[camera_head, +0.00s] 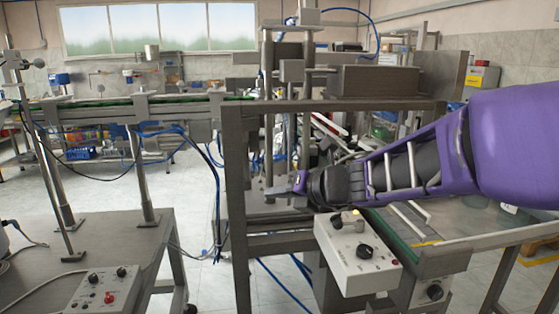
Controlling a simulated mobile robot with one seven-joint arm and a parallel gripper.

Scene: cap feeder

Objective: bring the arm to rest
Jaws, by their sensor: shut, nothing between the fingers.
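My purple and black arm reaches in from the right edge of the head view. My gripper (277,193) is at its far end, small, pointing left, in front of the grey machine frame (236,200). It is shut and holds nothing that I can see. The wrist hides part of the machine behind it.
A white control box (355,252) with knobs hangs just below my wrist. A green conveyor (405,230) runs under the forearm. Another control box (103,287) sits on a table (110,240) at the left. A raised conveyor (140,105) crosses behind. Blue cables hang near the frame.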

